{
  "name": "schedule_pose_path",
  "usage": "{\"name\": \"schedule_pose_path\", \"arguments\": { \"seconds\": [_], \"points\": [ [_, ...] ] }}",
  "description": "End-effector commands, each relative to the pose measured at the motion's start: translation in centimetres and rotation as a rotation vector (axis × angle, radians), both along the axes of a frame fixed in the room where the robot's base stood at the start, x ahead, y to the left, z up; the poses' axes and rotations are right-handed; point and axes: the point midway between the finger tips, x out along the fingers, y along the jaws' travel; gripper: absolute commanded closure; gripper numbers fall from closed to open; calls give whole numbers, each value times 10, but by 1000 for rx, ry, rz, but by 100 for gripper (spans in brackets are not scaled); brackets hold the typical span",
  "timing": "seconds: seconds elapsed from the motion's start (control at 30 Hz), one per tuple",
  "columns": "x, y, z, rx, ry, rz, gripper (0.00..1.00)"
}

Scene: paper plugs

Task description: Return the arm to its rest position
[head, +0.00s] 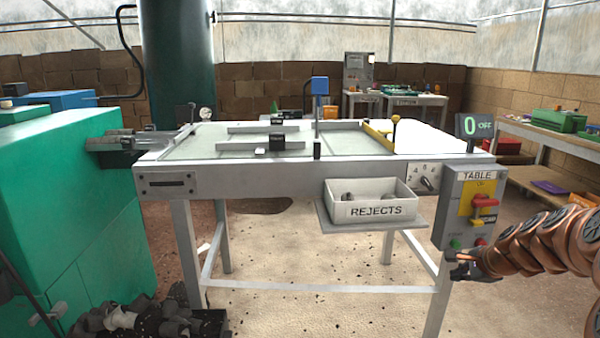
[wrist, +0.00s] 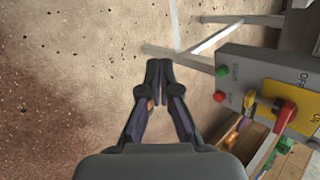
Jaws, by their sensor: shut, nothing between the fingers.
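My gripper (head: 461,270) is at the right of the head view, at the end of my copper-coloured arm. It is in front of the lower part of the table's control box (head: 468,208) and looks empty. In the wrist view my gripper (wrist: 158,72) is shut, its fingertips together over the bare floor. The control box also shows in the wrist view (wrist: 262,75), right of the fingers, with its red switch handle (wrist: 285,115) on a yellow plate. Whether the gripper touches the box cannot be told.
A grey table (head: 240,175) fills the middle. A REJECTS bin (head: 372,211) with dark pieces in it sits on a front shelf. A display (head: 475,127) reads 0 OFF. A green machine (head: 70,200) stands left, a side bench (head: 545,135) right. Floor before the table is mostly clear.

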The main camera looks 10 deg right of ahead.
Motion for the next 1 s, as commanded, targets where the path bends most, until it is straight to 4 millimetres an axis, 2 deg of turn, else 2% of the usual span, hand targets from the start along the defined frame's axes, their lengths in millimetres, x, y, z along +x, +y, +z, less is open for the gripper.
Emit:
{"name": "schedule_pose_path", "arguments": {
  "seconds": [0.03, 0.2, 0.37, 0.5, 0.6, 0.73, 0.87, 1.0],
  "points": [
    [-2, 25, 27, -22, 12, 72, 100],
    [-30, 111, 74, -108, 80, 356, 100],
    [-71, 178, 112, -191, 146, 616, 100],
    [-115, 223, 143, -263, 203, 831, 100],
    [-150, 247, 164, -312, 246, 978, 100],
    [-198, 270, 190, -374, 303, 1162, 100],
    [-247, 284, 216, -429, 361, 1339, 100],
    [-301, 288, 241, -475, 431, 1516, 100]
  ]
}}
